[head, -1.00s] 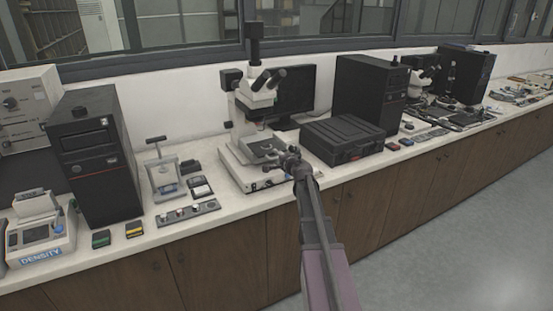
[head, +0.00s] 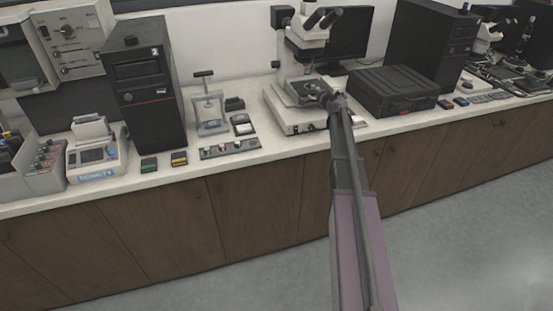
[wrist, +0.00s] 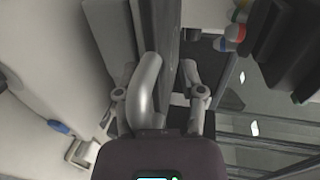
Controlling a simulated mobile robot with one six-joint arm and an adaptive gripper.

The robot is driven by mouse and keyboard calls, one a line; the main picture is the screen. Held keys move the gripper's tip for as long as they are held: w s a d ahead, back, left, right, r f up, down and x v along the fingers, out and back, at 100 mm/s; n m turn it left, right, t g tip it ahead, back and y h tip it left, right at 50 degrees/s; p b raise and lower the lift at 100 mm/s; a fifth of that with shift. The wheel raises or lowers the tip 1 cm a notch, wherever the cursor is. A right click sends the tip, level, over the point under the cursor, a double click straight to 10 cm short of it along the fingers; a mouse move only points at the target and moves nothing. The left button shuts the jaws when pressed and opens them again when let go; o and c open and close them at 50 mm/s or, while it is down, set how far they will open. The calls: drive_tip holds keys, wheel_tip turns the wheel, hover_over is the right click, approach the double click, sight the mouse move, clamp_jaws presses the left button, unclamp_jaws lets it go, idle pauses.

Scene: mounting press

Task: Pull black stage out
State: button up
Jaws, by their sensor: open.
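The microscope (head: 303,45) stands on the bench with a dark flat stage (head: 297,92) above its pale base (head: 290,118). I take this dark stage to be the black stage. My gripper (head: 329,97) is at the stage's right front side, overlapping it in the head view. I cannot tell whether they touch. In the wrist view my gripper's two fingers (wrist: 157,92) are spread apart. A curved silver bar (wrist: 147,88) shows between them, nearer the left finger. The fingers are not closed on it. The stage cannot be made out clearly in the wrist view.
A black case (head: 392,92) lies just right of the microscope. A small press with a T-handle (head: 208,105) and a switch strip (head: 230,148) stand to its left. A black computer tower (head: 147,90) is further left. The floor (head: 460,230) before the cabinets is clear.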

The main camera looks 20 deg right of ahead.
drive_tip(key=shift+w, duration=0.65)
drive_tip(key=a+p+v, duration=0.1)
drive_tip(key=p+v, duration=0.2)
drive_tip(key=v, duration=1.1)
drive_tip(key=s+a+f+n+g+y, duration=0.1)
drive_tip(key=s+a+f+n+g, duration=0.2)
drive_tip(key=a, duration=0.4)
drive_tip(key=s+a+f+n+g+y, duration=0.1)
drive_tip(key=s+a+f+n+g, duration=0.2)
drive_tip(key=a, duration=0.5)
drive_tip(key=s+a+f+n+g+y+p, duration=0.1)
drive_tip(key=s+a+f+n+g, duration=0.2)
drive_tip(key=s+a+n, duration=0.3)
drive_tip(key=shift+s+a+f+n+g, duration=0.4)
drive_tip(key=shift+s+a+f, duration=0.25)
drive_tip(key=shift+s+a, duration=0.35)
drive_tip(key=shift+d, duration=0.1)
